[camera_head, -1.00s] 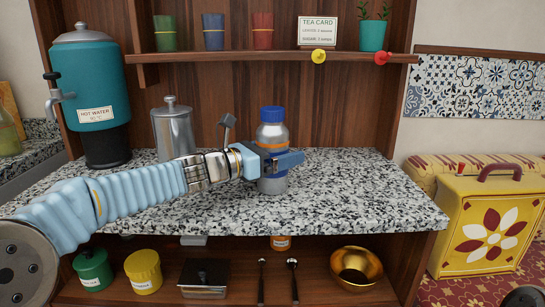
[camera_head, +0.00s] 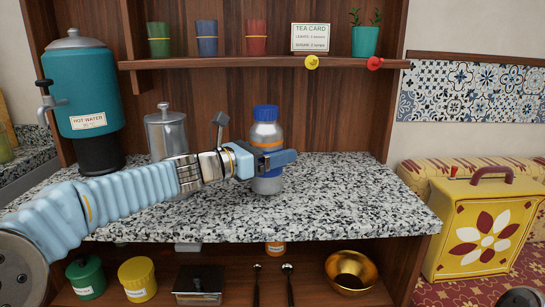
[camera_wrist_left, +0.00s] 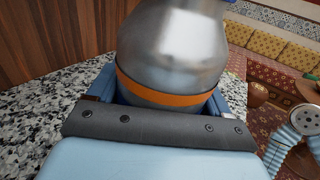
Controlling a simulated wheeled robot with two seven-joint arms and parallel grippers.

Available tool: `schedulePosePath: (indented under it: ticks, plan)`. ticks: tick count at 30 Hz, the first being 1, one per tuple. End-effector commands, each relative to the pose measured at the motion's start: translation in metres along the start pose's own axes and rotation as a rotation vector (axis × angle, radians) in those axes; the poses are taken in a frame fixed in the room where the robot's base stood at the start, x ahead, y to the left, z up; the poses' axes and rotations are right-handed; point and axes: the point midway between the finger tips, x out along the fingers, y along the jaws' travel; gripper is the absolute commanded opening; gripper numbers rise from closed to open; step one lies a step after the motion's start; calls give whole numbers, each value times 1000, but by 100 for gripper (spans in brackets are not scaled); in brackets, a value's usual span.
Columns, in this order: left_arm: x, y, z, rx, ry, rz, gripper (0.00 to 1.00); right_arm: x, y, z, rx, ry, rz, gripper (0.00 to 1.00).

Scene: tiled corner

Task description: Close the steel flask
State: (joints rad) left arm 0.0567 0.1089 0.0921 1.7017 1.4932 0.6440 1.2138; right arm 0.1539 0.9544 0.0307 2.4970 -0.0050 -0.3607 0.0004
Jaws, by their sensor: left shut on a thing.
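The steel flask (camera_head: 266,134) stands upright on the speckled counter, with a blue cap (camera_head: 265,112) on its top. My left gripper (camera_head: 272,162) is shut around the flask's lower body, with fingers on both sides. In the left wrist view the flask's steel body (camera_wrist_left: 172,45) and its orange band (camera_wrist_left: 165,92) fill the space between the fingers; its top is out of that frame. I cannot tell how tightly the cap sits. In the left wrist view, part of my right arm shows at the right edge; its gripper is not seen.
A metal canister (camera_head: 166,135) and a teal hot water dispenser (camera_head: 92,95) stand left of the flask. A shelf (camera_head: 230,62) with cups runs above. The counter (camera_head: 350,205) right of the flask is clear. A brass bowl (camera_head: 351,268) and jars sit below.

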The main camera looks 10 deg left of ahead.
Motion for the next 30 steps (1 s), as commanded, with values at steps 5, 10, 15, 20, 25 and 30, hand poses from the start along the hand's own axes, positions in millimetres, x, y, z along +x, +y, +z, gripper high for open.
schedulePosePath:
  ticks: [5,10,15,20,25,30]
  plan:
    - [-7,-11,34,5,-6,0,9,-7,-3,0,-1,0,-1,100]
    - [-23,-37,70,7,-7,0,9,-13,-6,0,-2,-1,-1,100]
    - [-43,-71,91,6,-5,0,9,-12,-6,0,-2,-1,-2,100]
    - [-59,-97,104,5,-4,0,9,-12,-6,0,-2,-2,-2,100]
    - [-68,-113,112,3,-4,0,9,-12,-6,0,-2,-2,-2,100]
    - [-72,-120,115,2,-2,1,9,-12,-6,0,-2,-2,-2,100]
